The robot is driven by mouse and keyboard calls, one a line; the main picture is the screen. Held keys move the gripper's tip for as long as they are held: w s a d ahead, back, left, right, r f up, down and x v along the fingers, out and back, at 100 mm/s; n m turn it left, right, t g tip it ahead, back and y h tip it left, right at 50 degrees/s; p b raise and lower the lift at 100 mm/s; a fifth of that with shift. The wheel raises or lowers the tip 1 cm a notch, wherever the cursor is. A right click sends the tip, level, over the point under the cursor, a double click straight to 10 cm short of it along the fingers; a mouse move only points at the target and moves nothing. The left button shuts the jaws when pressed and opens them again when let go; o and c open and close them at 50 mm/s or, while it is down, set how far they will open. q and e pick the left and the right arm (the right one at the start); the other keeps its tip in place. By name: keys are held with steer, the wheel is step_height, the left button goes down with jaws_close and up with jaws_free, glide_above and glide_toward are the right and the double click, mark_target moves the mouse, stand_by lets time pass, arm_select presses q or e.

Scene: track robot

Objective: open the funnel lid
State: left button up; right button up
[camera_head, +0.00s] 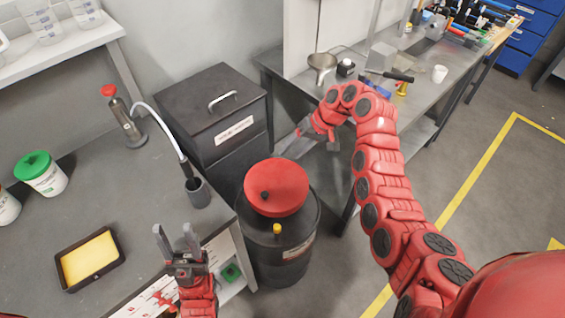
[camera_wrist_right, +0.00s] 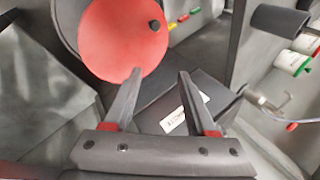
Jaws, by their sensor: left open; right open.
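The funnel lid (camera_head: 277,187) is a round red disc with a small black knob (camera_head: 265,195) near its front left edge. It lies flat on top of a black drum (camera_head: 280,245). In the right wrist view the lid (camera_wrist_right: 120,40) is beyond the fingertips, with its knob (camera_wrist_right: 155,25) at the upper right. My right gripper (camera_head: 293,140) is open and empty, behind the lid and apart from it; its open fingers also show in the right wrist view (camera_wrist_right: 160,78). My left gripper (camera_head: 176,236) is open and empty, over the front edge of the left bench, left of the drum.
A black bin (camera_head: 215,115) with a handled lid stands behind the drum. The left bench (camera_head: 90,165) holds a yellow-filled tray (camera_head: 89,259), a green-lidded jar (camera_head: 40,173) and a hose in a holder (camera_head: 198,191). A metal bench (camera_head: 350,85) stands at the back right.

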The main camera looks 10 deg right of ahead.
steer(key=v, duration=0.8)
steer(key=shift+d+r, duration=0.2)
steer(key=shift+r, duration=0.15)
